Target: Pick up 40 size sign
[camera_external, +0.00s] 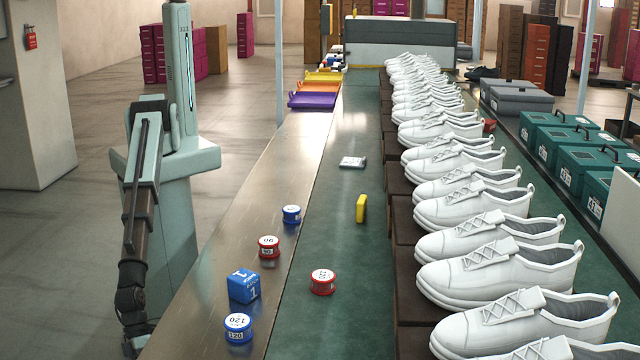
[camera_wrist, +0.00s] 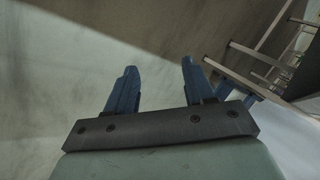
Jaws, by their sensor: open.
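No "40" can be read on any sign at this size. A small yellow upright piece (camera_external: 361,208) stands on the green strip of the line, its face turned mostly away. A flat white-grey piece (camera_external: 352,162) lies farther back on the green strip; its marking is too small to read. Either could be a sign; I cannot tell which. My gripper shows in the wrist view (camera_wrist: 158,66) with its two blue fingers apart and nothing between them. My arm hangs down left of the line, away from both pieces, its lower end near the bottom of the external view.
Blue tins (camera_external: 238,328) and (camera_external: 291,214), red tins (camera_external: 269,247) and (camera_external: 323,282), and a blue box (camera_external: 244,286) stand on the near line. White shoes (camera_external: 500,255) fill its right side. Coloured trays (camera_external: 313,100) lie at the far left edge.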

